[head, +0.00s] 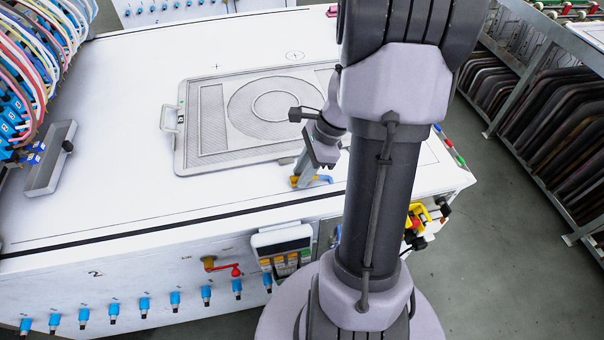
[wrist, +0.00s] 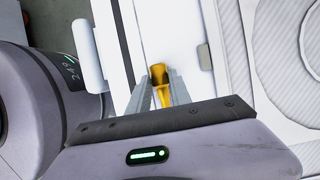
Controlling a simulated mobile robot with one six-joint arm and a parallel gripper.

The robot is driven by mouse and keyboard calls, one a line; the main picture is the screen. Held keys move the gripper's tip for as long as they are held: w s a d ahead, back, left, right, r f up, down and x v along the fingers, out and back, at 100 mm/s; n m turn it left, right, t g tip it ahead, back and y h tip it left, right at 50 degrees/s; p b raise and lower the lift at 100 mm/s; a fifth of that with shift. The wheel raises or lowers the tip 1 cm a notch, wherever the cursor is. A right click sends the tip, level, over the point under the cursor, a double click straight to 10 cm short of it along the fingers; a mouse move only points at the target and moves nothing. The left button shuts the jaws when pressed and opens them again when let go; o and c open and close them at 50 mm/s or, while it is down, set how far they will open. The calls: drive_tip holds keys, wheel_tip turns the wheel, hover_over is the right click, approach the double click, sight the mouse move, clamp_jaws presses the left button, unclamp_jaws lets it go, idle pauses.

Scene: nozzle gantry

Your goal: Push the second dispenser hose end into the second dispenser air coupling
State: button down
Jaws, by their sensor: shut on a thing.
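My gripper (head: 309,172) points down near the front edge of the white table, just in front of the grey tray. In the wrist view my gripper (wrist: 160,88) is shut on an orange-yellow piece (wrist: 158,74) between its fingers. This piece may be the second dispenser hose end, but its shape does not settle it. My arm hides part of the panel.
The grey tray (head: 190,160) with a circular pattern lies on the white table (head: 110,120). A red-handled brass valve (head: 222,267) and a grey control box (head: 281,240) sit on the front. Colored hoses (head: 45,45) fill the left; a rack (head: 535,110) stands right.

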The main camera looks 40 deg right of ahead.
sight(294, 177)
drive_tip(key=shift+r, duration=0.5)
wheel_tip(294, 177, up, 3)
drive_tip(key=shift+f+p, duration=0.1)
drive_tip(key=shift+p, duration=1.05)
drive_tip(key=s+d+r+p, duration=0.1)
drive_tip(key=s+d+p, duration=0.3)
drive_tip(key=s, duration=1.1)
drive_tip(key=shift+d, duration=0.5)
drive_tip(key=shift+s, duration=0.1)
